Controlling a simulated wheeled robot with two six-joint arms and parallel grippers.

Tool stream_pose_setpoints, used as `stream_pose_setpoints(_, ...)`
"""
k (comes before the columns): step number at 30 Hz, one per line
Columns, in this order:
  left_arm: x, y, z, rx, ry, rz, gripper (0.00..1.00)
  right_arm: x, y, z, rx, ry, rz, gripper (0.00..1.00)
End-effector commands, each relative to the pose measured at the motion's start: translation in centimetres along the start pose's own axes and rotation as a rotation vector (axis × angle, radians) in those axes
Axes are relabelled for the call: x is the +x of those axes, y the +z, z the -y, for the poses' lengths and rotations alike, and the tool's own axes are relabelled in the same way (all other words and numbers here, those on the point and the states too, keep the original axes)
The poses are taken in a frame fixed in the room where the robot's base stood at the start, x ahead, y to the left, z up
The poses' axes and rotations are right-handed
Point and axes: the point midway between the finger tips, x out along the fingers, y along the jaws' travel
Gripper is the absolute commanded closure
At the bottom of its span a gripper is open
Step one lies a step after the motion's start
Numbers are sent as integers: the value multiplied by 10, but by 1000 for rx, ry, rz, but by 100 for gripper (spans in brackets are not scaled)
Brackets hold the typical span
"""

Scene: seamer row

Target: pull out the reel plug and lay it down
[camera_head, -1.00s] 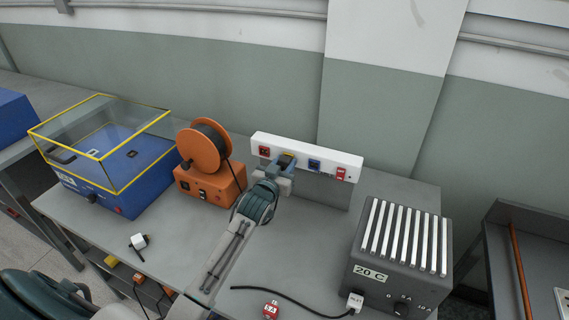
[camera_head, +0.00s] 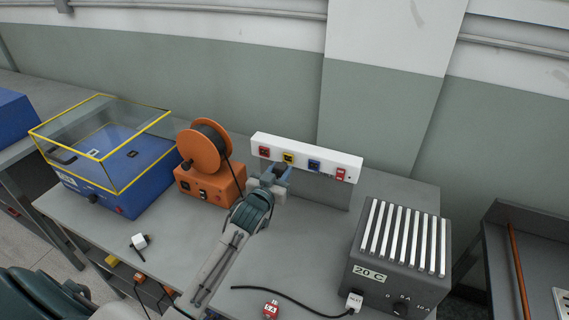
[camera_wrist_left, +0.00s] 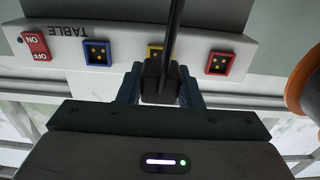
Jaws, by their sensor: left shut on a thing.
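The reel plug (camera_wrist_left: 158,80) is a dark plug with a black cable rising from it in the left wrist view. My left gripper (camera_head: 270,178) is shut on it, just in front of the white socket strip (camera_head: 333,160). The yellow socket (camera_head: 288,158) on the strip shows uncovered in the head view, so the plug is out of it. In the wrist view the plug's cable partly covers the yellow socket (camera_wrist_left: 155,52). The orange cable reel (camera_head: 205,148) stands left of the gripper, its black cable running down toward it. My right gripper is not in view.
A blue case with a yellow-edged clear lid (camera_head: 118,190) stands left. A small white plug (camera_head: 139,241) lies on the bench front. A grey ribbed unit (camera_head: 398,250) stands right, with a black cable and red tag (camera_head: 271,310) nearby. Bare bench (camera_head: 300,240) lies between.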

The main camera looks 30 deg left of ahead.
Motion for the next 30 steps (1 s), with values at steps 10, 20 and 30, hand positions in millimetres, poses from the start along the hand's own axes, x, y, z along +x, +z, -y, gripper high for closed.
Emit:
stream_pose_setpoints(10,-14,0,0,1,0,-1,100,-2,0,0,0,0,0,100)
stream_pose_setpoints(20,-26,-1,0,2,0,-1,100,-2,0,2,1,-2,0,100)
stream_pose_setpoints(30,-28,-1,0,1,0,-1,100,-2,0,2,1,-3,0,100)
